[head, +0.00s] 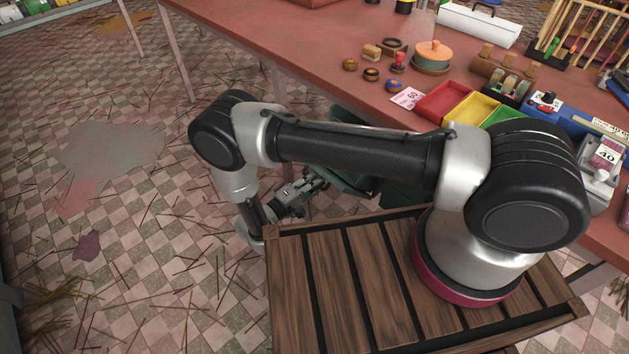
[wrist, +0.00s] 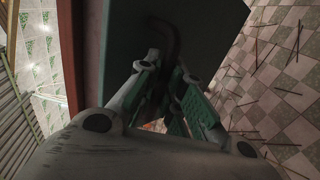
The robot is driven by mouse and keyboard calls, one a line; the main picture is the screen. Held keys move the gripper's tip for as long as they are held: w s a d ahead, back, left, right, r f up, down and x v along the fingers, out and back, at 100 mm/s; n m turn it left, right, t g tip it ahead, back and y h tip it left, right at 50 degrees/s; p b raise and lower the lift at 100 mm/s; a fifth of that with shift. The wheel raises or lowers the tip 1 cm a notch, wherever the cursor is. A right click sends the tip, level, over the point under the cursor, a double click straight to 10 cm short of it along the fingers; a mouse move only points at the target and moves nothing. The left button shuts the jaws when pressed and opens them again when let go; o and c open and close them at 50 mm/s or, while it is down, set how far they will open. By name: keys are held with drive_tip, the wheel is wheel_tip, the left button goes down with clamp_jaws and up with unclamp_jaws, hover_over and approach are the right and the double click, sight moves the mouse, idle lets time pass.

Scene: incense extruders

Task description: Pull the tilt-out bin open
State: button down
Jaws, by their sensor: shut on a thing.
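The tilt-out bin is a dark green box under the red table's edge, largely hidden behind my arm in the head view, where part of its front (head: 350,182) shows below the forearm. In the wrist view its dark green front (wrist: 215,25) fills the top middle. A dark curved handle (wrist: 165,28) stands on that front, and its lower end runs between my fingers. My gripper (wrist: 172,75) is shut on the handle; it also shows in the head view (head: 308,187) at the bin's left. How far the bin is tilted I cannot tell exactly.
The red table (head: 300,50) carries stamps, a lidded pot (head: 433,55) and coloured trays (head: 445,100). My arm stands on a slatted wooden deck in front of it. The checkered floor (head: 130,200) at left is open, with scattered sticks and stains.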

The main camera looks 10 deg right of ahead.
drive_tip(key=c, duration=1.5)
unclamp_jaws()
drive_tip(key=shift+a, duration=0.1)
drive_tip(key=v, duration=1.2)
drive_tip(key=shift+f, duration=0.1)
